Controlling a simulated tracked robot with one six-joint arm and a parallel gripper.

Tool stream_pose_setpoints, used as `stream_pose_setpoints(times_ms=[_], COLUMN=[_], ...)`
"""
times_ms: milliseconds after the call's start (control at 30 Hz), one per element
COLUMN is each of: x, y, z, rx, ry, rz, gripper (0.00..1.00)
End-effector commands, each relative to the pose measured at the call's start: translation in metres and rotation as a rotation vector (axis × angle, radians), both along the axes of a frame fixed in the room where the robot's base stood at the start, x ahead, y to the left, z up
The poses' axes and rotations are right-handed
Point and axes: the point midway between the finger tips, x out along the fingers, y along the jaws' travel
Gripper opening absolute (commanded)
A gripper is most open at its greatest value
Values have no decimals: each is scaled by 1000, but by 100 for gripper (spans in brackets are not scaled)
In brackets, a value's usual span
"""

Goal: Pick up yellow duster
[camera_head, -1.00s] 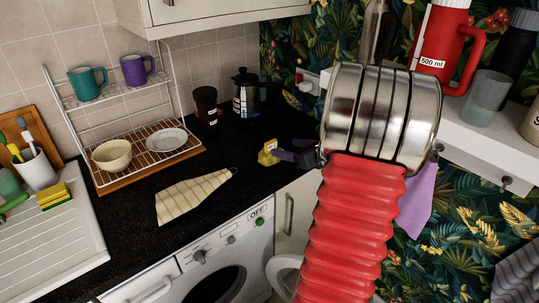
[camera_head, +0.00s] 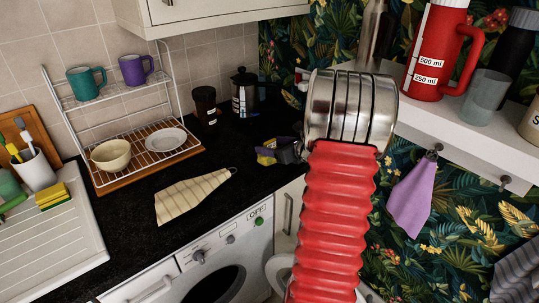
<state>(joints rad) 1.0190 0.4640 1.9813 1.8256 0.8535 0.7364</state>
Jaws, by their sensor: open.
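A small yellow thing (camera_head: 266,158) with dark patches is at the right end of the black counter, by the wall corner. It is partly covered by my gripper (camera_head: 272,152), and I cannot tell whether it is the duster or whether they touch. My gripper is dark grey, small in view and open, pointing left from behind the steel section of my arm. A pale yellow cloth with darker stripes (camera_head: 192,196) lies flat on the counter further left, apart from my gripper. A metal loop shows at its corner.
A wire rack (camera_head: 130,145) holds mugs, a bowl and a plate. A moka pot (camera_head: 246,92) and a dark brown cup (camera_head: 205,104) stand behind my gripper. A purple cloth (camera_head: 411,198) hangs from a hook on the white shelf (camera_head: 470,135) at right, which holds a red jug (camera_head: 436,50).

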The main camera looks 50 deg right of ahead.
Motion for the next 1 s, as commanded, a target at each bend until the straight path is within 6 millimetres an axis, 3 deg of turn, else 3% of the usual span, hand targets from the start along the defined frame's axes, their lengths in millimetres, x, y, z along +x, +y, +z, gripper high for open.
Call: stream_pose_setpoints(times_ms=[367, 733, 1000], x=[3, 41, 47], y=[0, -3, -5], z=[-2, -21, -23], rx=[1, 0, 0], ry=[0, 1, 0], rz=[0, 1, -2], gripper=[64, 64, 64])
